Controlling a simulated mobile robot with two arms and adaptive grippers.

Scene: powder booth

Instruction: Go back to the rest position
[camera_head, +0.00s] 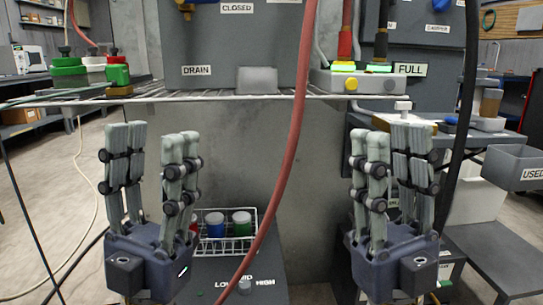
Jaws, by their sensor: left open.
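My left gripper (152,150) points upright at the lower left, in front of a wire basket. Its fingers stand apart, with nothing between them; it is open. My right gripper (390,145) also points upright, at the lower right in front of the grey cabinet. Its fingers overlap in this view, so I cannot tell how far apart they are. I see nothing held in it.
A wire shelf (215,96) crosses above both grippers. A red hose (291,165) and a dark hose hang in front. The wire basket (239,248) holds coloured jars. A grey bin labelled USED (515,165) stands right.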

